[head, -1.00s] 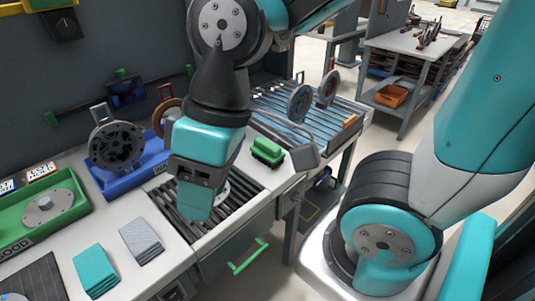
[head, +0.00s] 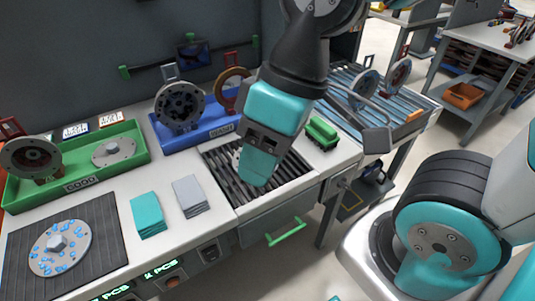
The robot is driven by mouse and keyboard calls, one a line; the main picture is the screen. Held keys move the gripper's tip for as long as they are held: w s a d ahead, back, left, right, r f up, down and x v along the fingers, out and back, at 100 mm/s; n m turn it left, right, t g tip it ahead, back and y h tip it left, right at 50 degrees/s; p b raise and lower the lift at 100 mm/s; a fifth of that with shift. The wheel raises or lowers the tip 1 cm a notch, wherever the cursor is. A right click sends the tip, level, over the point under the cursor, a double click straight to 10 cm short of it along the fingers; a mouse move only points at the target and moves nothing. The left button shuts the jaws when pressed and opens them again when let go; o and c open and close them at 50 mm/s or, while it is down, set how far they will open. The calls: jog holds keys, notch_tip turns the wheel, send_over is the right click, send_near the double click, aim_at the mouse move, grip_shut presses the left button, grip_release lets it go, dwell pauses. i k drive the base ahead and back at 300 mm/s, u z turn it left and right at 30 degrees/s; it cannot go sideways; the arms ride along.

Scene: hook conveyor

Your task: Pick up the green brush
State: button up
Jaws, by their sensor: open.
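The green brush (head: 322,133) lies on the white bench top, bristle block and handle not clearly told apart, just right of the dark slatted grate (head: 222,166). My gripper (head: 258,170) hangs over the grate, to the left of the brush and apart from it. Its teal housing hides most of the fingers, and I see nothing held in it.
A blue tray (head: 200,135) with a flanged part stands behind the grate. A green tray (head: 130,160) holds metal parts at left. Teal cloths (head: 147,213) and grey cloths (head: 189,195) lie in front. A roller conveyor (head: 400,93) with hanging parts is at right.

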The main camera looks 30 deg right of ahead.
aim_at(318, 129)
jog(key=k, duration=0.65)
jog(key=z, duration=0.55)
jog(key=i, duration=0.75)
jog(key=z, duration=0.6)
jog(key=i, duration=0.5)
